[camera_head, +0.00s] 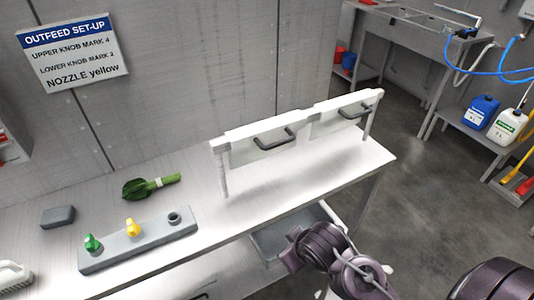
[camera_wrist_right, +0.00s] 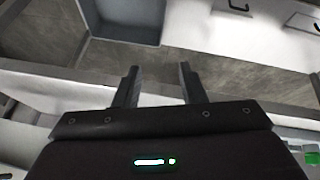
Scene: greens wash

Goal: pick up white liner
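I cannot pick out a white liner with certainty in either view. A grey bin (camera_head: 268,243) sits below the front edge of the white-topped table (camera_head: 290,197). A grey bin also shows at the top of the right wrist view (camera_wrist_right: 88,18), and its visible floor looks bare. My right gripper (camera_wrist_right: 157,72) has its two fingers apart with nothing between them, short of that bin. In the head view my dark purple arm comes in at the lower right and its fingertips are hidden. My left gripper is not in view.
A white frame (camera_head: 262,130) with two dark handles stands on the table. To its left are bound greens (camera_head: 152,186), a grey block (camera_head: 57,216) and a grey strip (camera_head: 150,243) with green and yellow nozzles. A bench with jugs (camera_head: 480,112) stands back right.

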